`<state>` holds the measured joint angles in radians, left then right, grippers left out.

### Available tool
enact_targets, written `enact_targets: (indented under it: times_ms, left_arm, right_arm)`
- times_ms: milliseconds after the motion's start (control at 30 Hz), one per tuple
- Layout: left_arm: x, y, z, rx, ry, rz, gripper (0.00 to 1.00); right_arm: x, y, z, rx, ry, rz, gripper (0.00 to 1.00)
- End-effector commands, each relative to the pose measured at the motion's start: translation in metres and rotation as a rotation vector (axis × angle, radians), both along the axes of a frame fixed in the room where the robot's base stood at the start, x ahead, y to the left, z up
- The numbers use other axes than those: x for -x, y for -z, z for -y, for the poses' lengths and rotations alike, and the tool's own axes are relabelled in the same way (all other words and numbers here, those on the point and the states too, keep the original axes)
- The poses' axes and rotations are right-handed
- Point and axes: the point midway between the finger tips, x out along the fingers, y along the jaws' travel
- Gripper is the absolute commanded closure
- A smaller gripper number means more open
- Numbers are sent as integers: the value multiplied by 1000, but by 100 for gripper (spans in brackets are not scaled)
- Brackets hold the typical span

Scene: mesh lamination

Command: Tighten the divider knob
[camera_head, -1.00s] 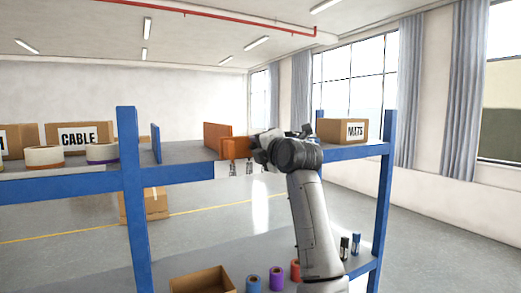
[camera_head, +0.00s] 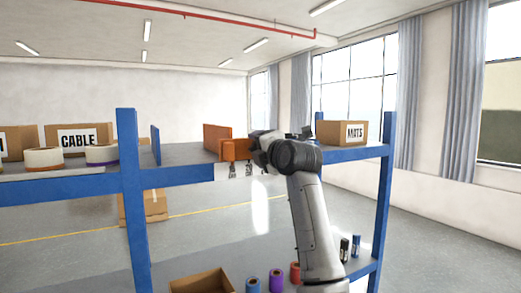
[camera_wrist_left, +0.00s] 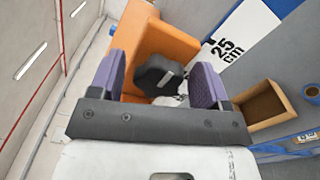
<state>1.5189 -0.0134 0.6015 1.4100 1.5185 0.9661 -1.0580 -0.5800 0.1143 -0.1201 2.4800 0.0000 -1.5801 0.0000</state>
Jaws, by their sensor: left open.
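The orange divider (camera_head: 216,139) stands on the upper shelf, left of my left gripper. In the left wrist view the orange divider (camera_wrist_left: 172,43) has a dark lobed knob (camera_wrist_left: 155,72) in front of it. My left gripper (camera_wrist_left: 160,80) is open, with one purple-padded finger on each side of the knob. Gaps show between the pads and the knob, so it is not gripped. In the head view my left gripper (camera_head: 256,150) is at the orange bracket and the knob is hidden. My right gripper is not in view.
A blue divider (camera_head: 155,144) stands further left on the shelf. The MATS box (camera_head: 342,132) is to the right, the CABLE box (camera_head: 80,139) at far left. A 25 cm label (camera_wrist_left: 238,35) is beside the divider. Below are an open box (camera_head: 203,283) and several rolls.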

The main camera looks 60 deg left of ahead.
Motion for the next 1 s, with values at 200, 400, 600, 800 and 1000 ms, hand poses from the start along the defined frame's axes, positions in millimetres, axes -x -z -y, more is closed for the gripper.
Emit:
enact_targets:
  times_ms: [200,400,600,800,1000]
  left_arm:
    - [0,3,23,0,4,1,30]
    - [3,4,63,0,4,1,30]
    - [6,2,100,-1,3,1,30]
    - [7,1,125,-1,3,0,30]
    - [8,0,136,0,1,0,30]
  right_arm:
    - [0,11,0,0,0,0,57]
    - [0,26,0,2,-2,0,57]
    - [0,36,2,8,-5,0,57]
    - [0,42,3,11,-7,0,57]
    - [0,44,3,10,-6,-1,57]
